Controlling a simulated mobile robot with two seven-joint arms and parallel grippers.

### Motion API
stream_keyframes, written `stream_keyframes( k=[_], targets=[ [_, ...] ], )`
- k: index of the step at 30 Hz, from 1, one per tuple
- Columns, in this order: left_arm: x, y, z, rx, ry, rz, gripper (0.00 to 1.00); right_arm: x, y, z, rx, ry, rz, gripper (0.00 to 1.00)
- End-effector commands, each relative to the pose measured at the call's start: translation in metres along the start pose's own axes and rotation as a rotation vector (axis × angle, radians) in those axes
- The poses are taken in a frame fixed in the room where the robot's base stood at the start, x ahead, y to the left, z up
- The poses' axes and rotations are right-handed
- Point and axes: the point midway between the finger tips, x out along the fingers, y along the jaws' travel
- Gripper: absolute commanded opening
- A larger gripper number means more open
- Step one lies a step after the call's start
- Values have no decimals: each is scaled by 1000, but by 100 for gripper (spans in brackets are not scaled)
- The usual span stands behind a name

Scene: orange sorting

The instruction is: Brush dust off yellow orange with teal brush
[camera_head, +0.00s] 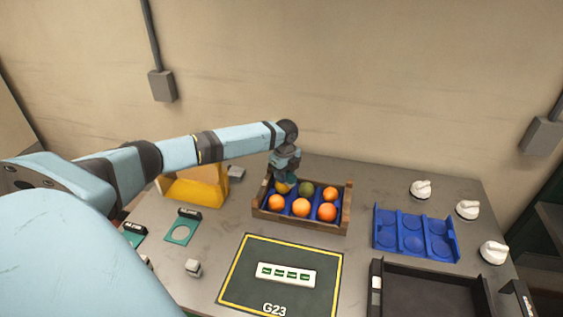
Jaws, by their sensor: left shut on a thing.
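A wooden crate (300,223) with a blue insert holds several fruits in two rows. The yellow orange (282,188) sits in the back left pocket, partly hidden by my left gripper. A dark green fruit (306,189) is beside it, and orange ones (300,207) fill the other pockets. My left gripper (286,168) points down over the crate's back left corner. It is shut on what looks like the teal brush (285,178), small and mostly hidden, just above or touching the yellow orange; I cannot tell which. My right gripper is not in view.
An empty blue tray (447,249) and a black tray (432,271) are on the right, with white knobs (467,209) beyond. A yellow bin (196,191) stands behind my left arm. A dark mat (237,284) with a white label strip (286,274) lies in front.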

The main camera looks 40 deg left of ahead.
Motion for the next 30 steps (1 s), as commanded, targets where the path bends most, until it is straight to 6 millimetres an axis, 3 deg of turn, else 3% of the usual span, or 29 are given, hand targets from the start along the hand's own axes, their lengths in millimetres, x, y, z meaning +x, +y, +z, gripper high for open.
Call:
stream_keyframes(
  k=[7, 23, 30],
  targets=[
    [0, 0, -4, -1, 0, 0, 6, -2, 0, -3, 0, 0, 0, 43],
    [1, 0, 23, -1, 0, 0, 6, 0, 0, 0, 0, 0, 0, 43],
    [0, 0, 16, 1, 0, 0, 6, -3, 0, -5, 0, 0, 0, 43]
  ],
)
